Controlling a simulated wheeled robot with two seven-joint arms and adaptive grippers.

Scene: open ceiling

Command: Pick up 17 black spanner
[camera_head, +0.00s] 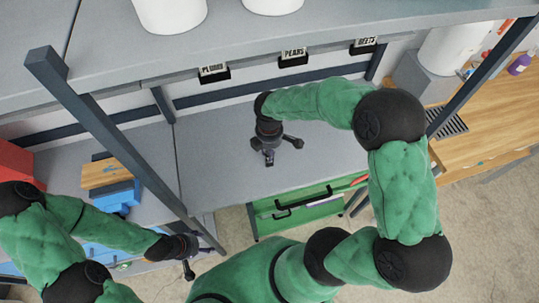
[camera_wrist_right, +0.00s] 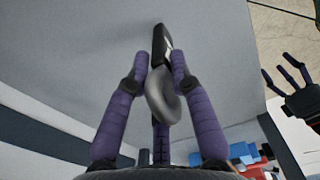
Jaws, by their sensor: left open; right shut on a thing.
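The black spanner (camera_wrist_right: 161,42), with a greyer ring end, is between the purple-grey fingers of my right gripper (camera_wrist_right: 162,68) in the right wrist view. The right gripper is shut on it, with the ring end towards the palm and the dark shaft pointing away. The number on it cannot be read. In the head view my right gripper (camera_head: 270,154) is over the grey worktop, and the spanner is too small to make out there. My left gripper (camera_head: 189,265) is open and empty near the worktop's front left; it also shows in the right wrist view (camera_wrist_right: 284,82).
The grey worktop (camera_head: 215,170) is mostly bare. A dark shelf post (camera_head: 120,150) stands left of my right gripper. Blue boxes (camera_head: 120,195) lie at the left. A green drawer unit (camera_head: 300,211) is below the worktop's front edge. A shelf with labels and white containers (camera_head: 170,12) hangs above.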

